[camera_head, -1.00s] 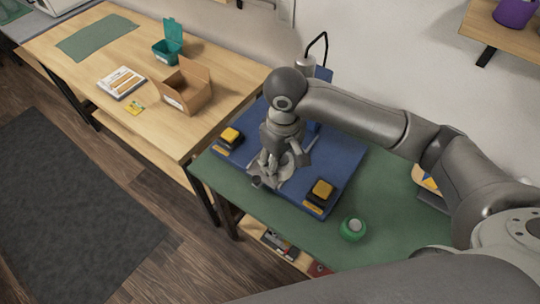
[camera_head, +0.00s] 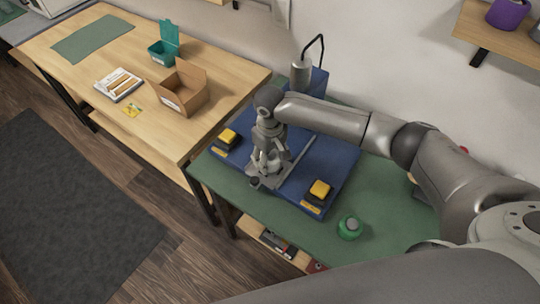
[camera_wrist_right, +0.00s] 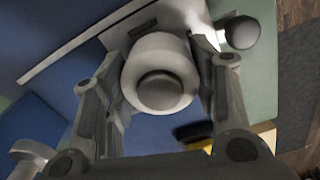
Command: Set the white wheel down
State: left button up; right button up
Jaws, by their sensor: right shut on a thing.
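The white wheel (camera_wrist_right: 160,76) shows in the right wrist view as a thick pale disc with a dark round centre. My right gripper (camera_wrist_right: 168,55) is shut on it, one finger on each side. I cannot tell whether the wheel touches the plate. My left gripper is not in view.
A dark round knob (camera_wrist_right: 241,32) is beside the wheel. A green round item (camera_head: 350,227) stands on the green bench top (camera_head: 390,215). A wooden table (camera_head: 70,75) with an open cardboard box (camera_head: 184,92) is at left.

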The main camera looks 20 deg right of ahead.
aim_at(270, 154)
jog(key=shift+f, duration=0.15)
jog(key=o, duration=1.1)
jog(key=shift+f, duration=0.15)
notch_tip(270, 154, up, 12)
jog(key=shift+r+b, duration=0.2)
jog(key=shift+b, duration=0.5)
jog(key=shift+a+f, duration=0.1)
